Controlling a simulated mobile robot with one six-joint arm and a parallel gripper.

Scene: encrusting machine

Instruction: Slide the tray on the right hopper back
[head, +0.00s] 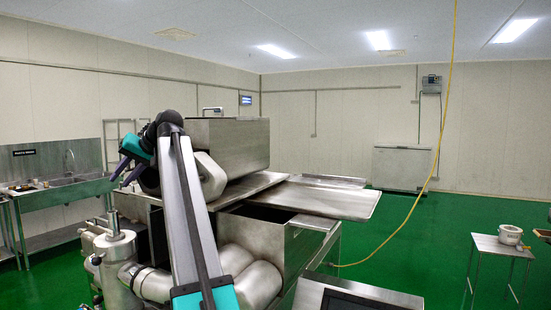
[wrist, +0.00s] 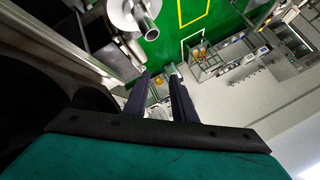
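The flat metal tray (head: 325,201) lies across the right hopper (head: 295,246) and juts out past its right side. The near part of the right hopper's dark opening is uncovered. My gripper (head: 122,180) is up at the left of the machine, away from the tray, with its fingers pointing down and left. In the wrist view my gripper (wrist: 160,84) shows two dark fingers with a gap between them and nothing held. The tray does not clearly show in the wrist view.
A large steel box (head: 240,145) stands on the machine behind my arm. Pipes and a cylinder (head: 118,250) are at the lower left. A yellow cable (head: 440,130) hangs at the right. A small table (head: 503,246) with a white pot stands far right.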

